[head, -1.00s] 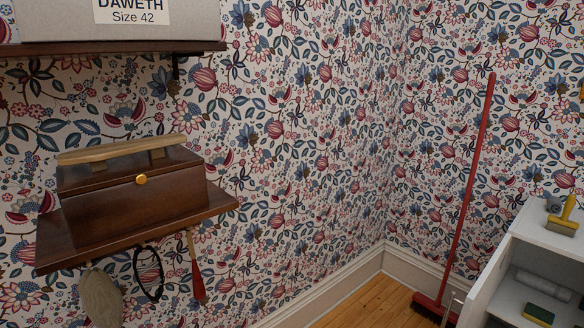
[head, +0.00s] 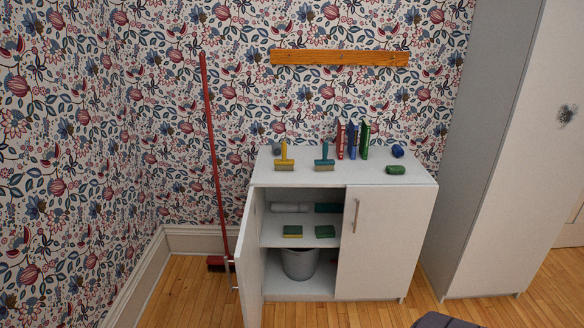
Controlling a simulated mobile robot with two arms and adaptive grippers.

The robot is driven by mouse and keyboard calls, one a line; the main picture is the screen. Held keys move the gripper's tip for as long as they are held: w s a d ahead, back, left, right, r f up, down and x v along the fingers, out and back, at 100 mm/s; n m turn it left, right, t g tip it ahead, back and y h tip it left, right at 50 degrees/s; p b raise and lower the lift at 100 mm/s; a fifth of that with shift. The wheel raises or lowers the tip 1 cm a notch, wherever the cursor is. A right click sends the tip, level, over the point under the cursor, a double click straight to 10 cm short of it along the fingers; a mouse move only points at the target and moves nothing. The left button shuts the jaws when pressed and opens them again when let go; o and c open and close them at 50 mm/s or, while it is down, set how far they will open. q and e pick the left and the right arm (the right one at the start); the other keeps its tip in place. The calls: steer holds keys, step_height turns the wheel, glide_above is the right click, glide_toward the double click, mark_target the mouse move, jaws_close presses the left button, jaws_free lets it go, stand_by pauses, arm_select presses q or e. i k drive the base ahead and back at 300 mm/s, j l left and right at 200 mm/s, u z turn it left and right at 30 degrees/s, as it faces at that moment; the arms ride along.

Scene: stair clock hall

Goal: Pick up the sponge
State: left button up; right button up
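A sponge (head: 292,231), green on top with a yellow side, lies on the middle shelf inside the open left half of a white cabinet (head: 388,246). A similar flat block (head: 325,231), dark green, lies just to its right on the same shelf. It may be another sponge; it is too small to tell. Neither of my grippers is in the head view.
The cabinet's left door (head: 251,257) stands open towards me; the right door is shut. A grey bucket (head: 300,265) stands below the shelf. Brushes, books and small rolls stand on top. A red broom (head: 215,160) leans left. Wooden floor (head: 190,300) lies in front.

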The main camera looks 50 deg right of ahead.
mark_target(290, 231)
steer(key=z, duration=1.95)
